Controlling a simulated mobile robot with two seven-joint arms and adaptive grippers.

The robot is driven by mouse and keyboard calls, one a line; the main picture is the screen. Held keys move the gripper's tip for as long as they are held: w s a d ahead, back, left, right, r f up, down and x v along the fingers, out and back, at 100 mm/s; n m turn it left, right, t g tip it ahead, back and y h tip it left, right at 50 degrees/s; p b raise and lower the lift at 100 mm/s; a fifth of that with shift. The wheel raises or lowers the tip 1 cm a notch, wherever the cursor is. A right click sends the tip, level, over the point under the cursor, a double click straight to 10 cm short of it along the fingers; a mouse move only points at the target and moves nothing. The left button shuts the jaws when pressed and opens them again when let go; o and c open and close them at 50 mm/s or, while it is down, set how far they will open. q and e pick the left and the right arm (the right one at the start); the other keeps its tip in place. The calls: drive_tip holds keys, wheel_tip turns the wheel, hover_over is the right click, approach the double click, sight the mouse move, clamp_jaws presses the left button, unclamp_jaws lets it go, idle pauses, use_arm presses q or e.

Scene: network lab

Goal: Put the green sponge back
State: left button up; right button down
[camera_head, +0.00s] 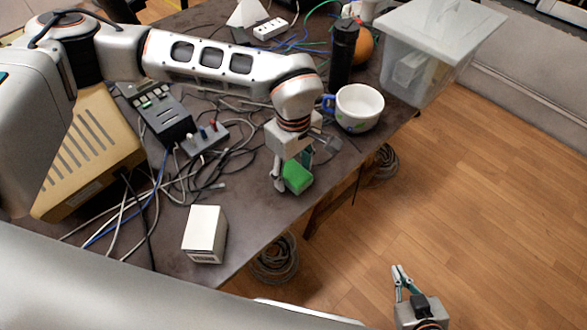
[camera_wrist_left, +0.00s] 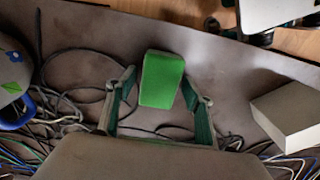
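The green sponge (camera_head: 298,178) is at the front edge area of the dark table in the head view. It also shows in the left wrist view (camera_wrist_left: 162,80), between the two fingers of my left gripper (camera_wrist_left: 158,88). In the head view my left gripper (camera_head: 291,172) points down at the sponge. Its fingers are apart, with a gap visible on the left side of the sponge; contact on the right side is unclear. My right gripper (camera_head: 402,272) hangs over the floor, away from the table, and holds nothing visible.
A white box (camera_head: 205,234) stands near the table's front edge. A mug (camera_head: 359,107), a black bottle (camera_head: 343,55) and a clear bin (camera_head: 437,45) are to the right. Cables and a switch box (camera_head: 203,138) crowd the left. Coiled cable (camera_head: 274,262) lies below the table.

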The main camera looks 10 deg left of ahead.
sight(294, 172)
use_arm(q)
drive_tip(key=shift+r, duration=0.15)
wheel_tip(294, 172, up, 12)
drive_tip(key=shift+p, duration=0.4)
idle(0.7)
